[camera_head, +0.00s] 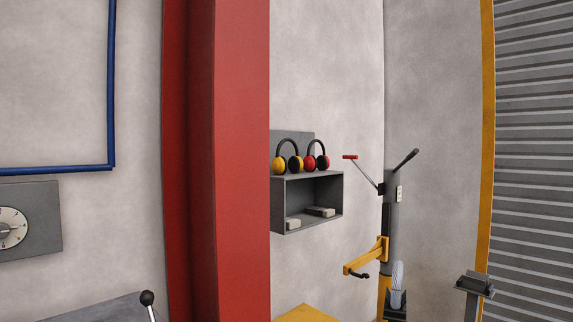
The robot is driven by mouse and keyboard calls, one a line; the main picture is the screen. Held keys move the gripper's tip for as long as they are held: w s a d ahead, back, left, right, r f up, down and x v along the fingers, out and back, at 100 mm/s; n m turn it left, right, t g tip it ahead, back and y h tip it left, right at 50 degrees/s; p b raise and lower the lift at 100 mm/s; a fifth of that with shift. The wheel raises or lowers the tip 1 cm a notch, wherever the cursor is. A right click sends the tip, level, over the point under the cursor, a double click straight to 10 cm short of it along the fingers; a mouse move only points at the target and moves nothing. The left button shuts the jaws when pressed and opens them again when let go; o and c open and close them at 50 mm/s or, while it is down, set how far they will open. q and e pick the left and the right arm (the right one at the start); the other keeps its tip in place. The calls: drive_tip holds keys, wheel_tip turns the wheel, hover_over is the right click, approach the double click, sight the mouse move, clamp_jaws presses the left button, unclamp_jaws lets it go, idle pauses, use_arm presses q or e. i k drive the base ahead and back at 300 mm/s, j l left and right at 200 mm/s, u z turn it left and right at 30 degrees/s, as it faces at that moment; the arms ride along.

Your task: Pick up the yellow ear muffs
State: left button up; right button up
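The yellow ear muffs (280,163) have yellow cups and a black headband. They stand upright on top of a small grey wall shelf (309,179), right of the red column. A red pair of ear muffs (312,161) stands close beside them on the right. Neither of my grippers shows in the head view.
A wide red column (240,160) stands in front of the wall, left of the shelf. Pale blocks (320,211) lie inside the shelf. A dark post (390,220) with levers and a yellow bracket (366,257) stands to the right. A yellow surface (305,313) lies below.

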sight(279, 166)
drive_tip(key=i+l, duration=0.35)
drive_tip(key=l, duration=0.15)
drive_tip(key=i+l, duration=0.4)
drive_tip(key=i+l+u, duration=0.1)
drive_tip(key=i+l, duration=0.25)
drive_tip(key=l, duration=0.2)
drive_tip(key=i+l, duration=0.35)
drive_tip(key=l, duration=0.15)
drive_tip(key=i+l, duration=0.35)
drive_tip(key=l, duration=0.15)
